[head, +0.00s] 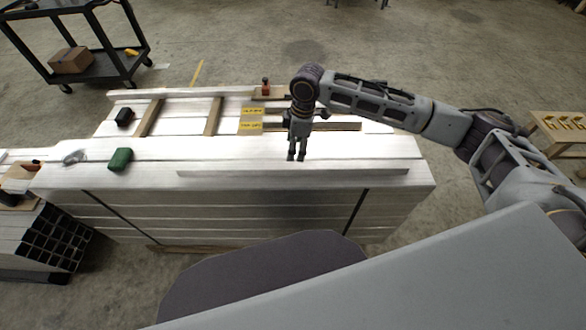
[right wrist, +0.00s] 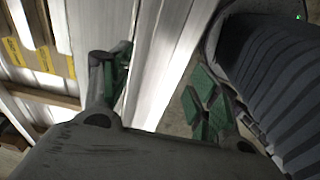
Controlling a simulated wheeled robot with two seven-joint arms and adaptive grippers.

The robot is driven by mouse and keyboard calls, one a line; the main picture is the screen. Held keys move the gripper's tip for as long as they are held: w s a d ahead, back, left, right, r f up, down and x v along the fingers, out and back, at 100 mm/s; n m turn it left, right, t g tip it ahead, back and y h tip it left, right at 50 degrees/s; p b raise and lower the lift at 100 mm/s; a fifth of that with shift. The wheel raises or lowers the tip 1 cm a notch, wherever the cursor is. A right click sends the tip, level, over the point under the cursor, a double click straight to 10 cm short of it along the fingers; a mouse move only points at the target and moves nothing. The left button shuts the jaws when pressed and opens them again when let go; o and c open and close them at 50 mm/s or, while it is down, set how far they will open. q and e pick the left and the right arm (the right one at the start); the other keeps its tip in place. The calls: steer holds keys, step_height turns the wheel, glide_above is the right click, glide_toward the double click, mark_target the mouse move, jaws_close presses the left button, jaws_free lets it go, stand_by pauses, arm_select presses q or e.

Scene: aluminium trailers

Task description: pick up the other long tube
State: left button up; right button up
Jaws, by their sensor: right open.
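A long pale aluminium tube (head: 240,173) lies along the front edge of the stack of tubes (head: 75,178). Another long tube (head: 190,92) lies along the far side of the stack. My right gripper (head: 297,157) points down just behind the middle of the front tube. In the right wrist view its green-padded fingers (right wrist: 160,95) are apart, with long pale metal (right wrist: 165,50) showing between and beyond them. I cannot tell whether the fingers touch the tube. My left gripper is not in view.
A green object (head: 121,159), a black object (head: 125,117) and an orange-red tool (head: 265,87) sit on the stack. Wooden strips (head: 213,116) and yellow labels (head: 251,126) lie behind the gripper. A black cart (head: 92,66) stands at back left, a wooden table (head: 560,127) at right.

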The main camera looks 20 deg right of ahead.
mark_target(292, 164)
steer(key=f, duration=0.3)
steer(key=shift+a+f, duration=0.2)
steer(key=shift+f, duration=0.1)
steer(key=shift+w+f, duration=0.1)
steer(key=shift+f, duration=0.5)
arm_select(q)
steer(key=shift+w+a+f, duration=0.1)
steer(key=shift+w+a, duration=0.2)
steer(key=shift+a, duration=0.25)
arm_select(e)
steer(key=shift+a+f, duration=0.1)
steer(key=shift+f, duration=0.05)
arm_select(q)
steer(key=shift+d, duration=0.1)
arm_select(e)
steer(key=shift+f, duration=0.15)
